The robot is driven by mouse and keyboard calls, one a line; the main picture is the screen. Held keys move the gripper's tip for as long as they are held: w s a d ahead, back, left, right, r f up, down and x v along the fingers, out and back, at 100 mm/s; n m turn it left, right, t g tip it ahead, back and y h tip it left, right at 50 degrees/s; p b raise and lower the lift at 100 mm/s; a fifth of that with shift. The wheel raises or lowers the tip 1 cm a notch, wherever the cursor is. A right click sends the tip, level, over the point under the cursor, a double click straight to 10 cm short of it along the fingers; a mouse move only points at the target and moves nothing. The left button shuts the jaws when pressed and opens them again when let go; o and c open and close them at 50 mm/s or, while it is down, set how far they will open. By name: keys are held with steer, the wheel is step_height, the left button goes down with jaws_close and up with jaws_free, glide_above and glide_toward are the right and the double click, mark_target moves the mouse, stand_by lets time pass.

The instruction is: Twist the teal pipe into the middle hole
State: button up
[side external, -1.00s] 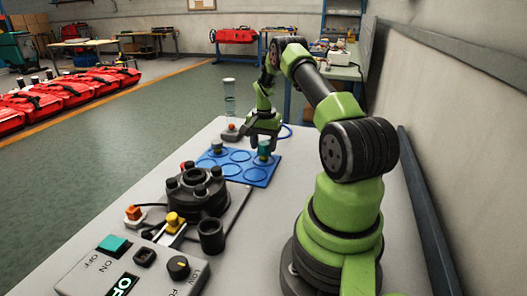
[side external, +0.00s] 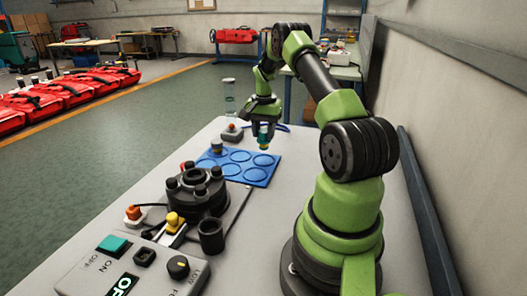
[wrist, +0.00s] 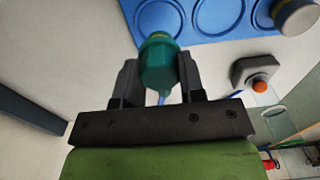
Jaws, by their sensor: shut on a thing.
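The teal pipe (side external: 263,134) is held in my gripper (side external: 263,121), raised above the right back part of the blue tray. In the wrist view the teal pipe (wrist: 158,65) sits between the two dark fingers of my gripper (wrist: 158,82), with a yellowish band at its far end. The black tank unit (side external: 200,201) stands in front of the tray, towards the camera, with several capped posts around its raised centre. The middle hole (side external: 194,177) appears on top of that centre; its inside is too small to make out.
The blue tray (side external: 250,173) has several round recesses and one grey-topped piece (side external: 216,146) at its left. A button box (side external: 231,133) stands behind it. A black cup (side external: 211,236), yellow-topped valve (side external: 175,222) and control box (side external: 130,268) crowd the front.

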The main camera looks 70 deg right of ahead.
steer(key=shift+r, duration=0.45)
steer(key=w+a+r+n, duration=0.2)
steer(key=w+a+r, duration=0.15)
steer(key=a, duration=0.45)
steer(key=w+a+r+n, duration=0.2)
steer(key=w+a+r, duration=0.15)
steer(key=a, duration=0.45)
steer(key=w+a+r+n, duration=0.2)
steer(key=a+r, duration=0.2)
steer(key=a, duration=0.4)
steer(key=shift+f, duration=3)
steer(key=shift+f, duration=1.5)
steer(key=o, duration=1.7)
